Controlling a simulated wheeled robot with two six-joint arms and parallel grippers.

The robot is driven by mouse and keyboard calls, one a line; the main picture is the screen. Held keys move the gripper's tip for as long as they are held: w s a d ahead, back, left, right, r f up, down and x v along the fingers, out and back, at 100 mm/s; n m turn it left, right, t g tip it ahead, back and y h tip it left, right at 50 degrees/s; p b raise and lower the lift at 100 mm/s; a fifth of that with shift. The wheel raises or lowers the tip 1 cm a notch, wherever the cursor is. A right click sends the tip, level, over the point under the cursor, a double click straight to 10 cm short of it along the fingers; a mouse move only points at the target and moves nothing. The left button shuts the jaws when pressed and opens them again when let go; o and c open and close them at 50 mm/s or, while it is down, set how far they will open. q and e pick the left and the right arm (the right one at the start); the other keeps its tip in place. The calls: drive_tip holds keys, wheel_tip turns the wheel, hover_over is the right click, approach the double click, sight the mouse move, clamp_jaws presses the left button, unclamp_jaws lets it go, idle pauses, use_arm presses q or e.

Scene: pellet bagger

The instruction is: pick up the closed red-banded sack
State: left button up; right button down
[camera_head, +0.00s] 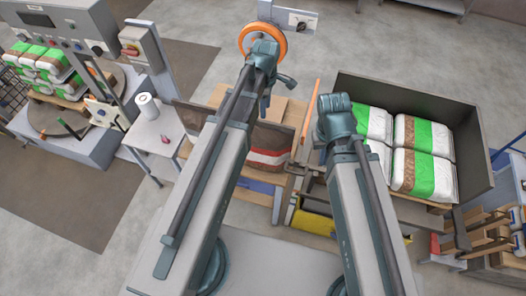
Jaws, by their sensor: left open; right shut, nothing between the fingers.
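The red-banded sack (272,139) is brown with a red and white band. It lies in a wooden-sided bay in the middle of the head view, partly hidden behind my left arm. I cannot see its top end clearly, so I cannot tell how it is closed. My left gripper (277,95) is open above and beyond the sack, apart from it in the picture, in front of the orange ring.
A grey bin (482,150) at the right holds several green-and-white sacks (424,135). An orange ring (276,30) stands beyond the bay. At the left are a white side table (150,135) with a roll, a control panel, and a turntable with stacked sacks. A yellow part (313,222) sits low between my arms.

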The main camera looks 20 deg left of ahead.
sight(263, 126)
use_arm(q)
wheel_tip(263, 126, down, 4)
drive_tip(key=b, duration=0.2)
drive_tip(key=shift+r+b, duration=0.1)
drive_tip(key=shift+b, duration=0.2)
drive_tip(key=shift+r, duration=0.1)
use_arm(e)
wheel_tip(263, 126, down, 4)
drive_tip(key=shift+r, duration=0.2)
use_arm(q)
drive_tip(key=f+b, duration=0.5)
drive_tip(key=shift+s+a+f, duration=0.2)
drive_tip(key=shift+a, duration=0.2)
drive_tip(key=shift+r, duration=0.1)
use_arm(e)
wheel_tip(263, 126, down, 5)
drive_tip(key=shift+f, duration=0.1)
use_arm(q)
drive_tip(key=shift+c, duration=0.3)
clamp_jaws()
